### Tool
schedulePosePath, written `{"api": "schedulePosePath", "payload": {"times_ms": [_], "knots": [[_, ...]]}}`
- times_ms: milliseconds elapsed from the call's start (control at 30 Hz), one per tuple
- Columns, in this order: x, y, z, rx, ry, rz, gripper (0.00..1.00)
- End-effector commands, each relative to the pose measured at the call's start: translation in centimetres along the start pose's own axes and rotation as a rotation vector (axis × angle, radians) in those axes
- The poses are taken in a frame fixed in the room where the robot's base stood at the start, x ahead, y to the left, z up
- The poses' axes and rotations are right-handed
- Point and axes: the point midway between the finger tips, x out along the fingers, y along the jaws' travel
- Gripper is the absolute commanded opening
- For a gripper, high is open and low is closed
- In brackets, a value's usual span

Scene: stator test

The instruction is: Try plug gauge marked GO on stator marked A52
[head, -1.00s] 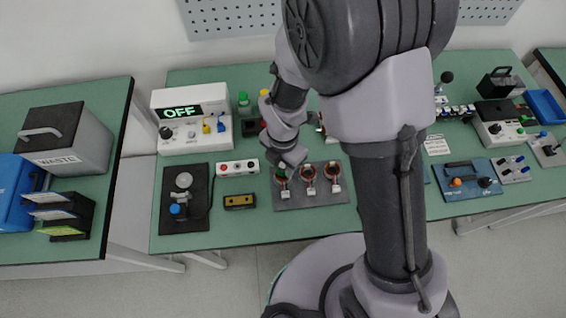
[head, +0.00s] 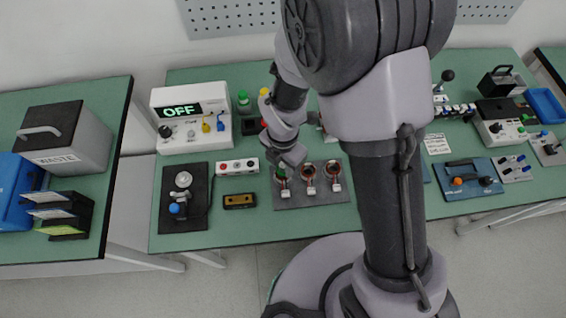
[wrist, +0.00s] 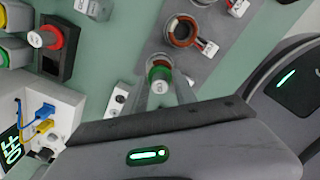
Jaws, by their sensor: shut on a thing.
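My gripper (wrist: 165,92) is shut on a green plug gauge (wrist: 160,73) with a pale round end; its lettering is too small to read surely. In the head view, the gripper (head: 287,163) is over the leftmost of three stators on a grey plate (head: 310,201). That stator (head: 282,178) is a copper-coloured ring, mostly hidden by the gauge and fingers. I cannot tell how deep the gauge sits in it. The middle stator (wrist: 182,30) and right stator (head: 333,169) stand clear. White tags lie by the stators, but their marks are unreadable.
A red-collared gauge (wrist: 50,38) stands in a black holder (wrist: 58,62). The tester (head: 193,120) reads OFF. A white switch strip (head: 238,167) and a black-and-gold block (head: 239,201) lie left of the plate. A waste bin (head: 67,138) stands on the left table.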

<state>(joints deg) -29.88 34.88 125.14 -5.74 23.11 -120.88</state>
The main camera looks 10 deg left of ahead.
Motion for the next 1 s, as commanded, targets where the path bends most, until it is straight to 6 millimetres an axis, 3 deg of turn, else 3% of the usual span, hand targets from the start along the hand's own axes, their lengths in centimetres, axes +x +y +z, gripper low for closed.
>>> {"api": "schedulePosePath", "payload": {"times_ms": [1000], "knots": [[0.63, 0.00, 0.00, 0.000, 0.000, 0.000, 0.00]]}}
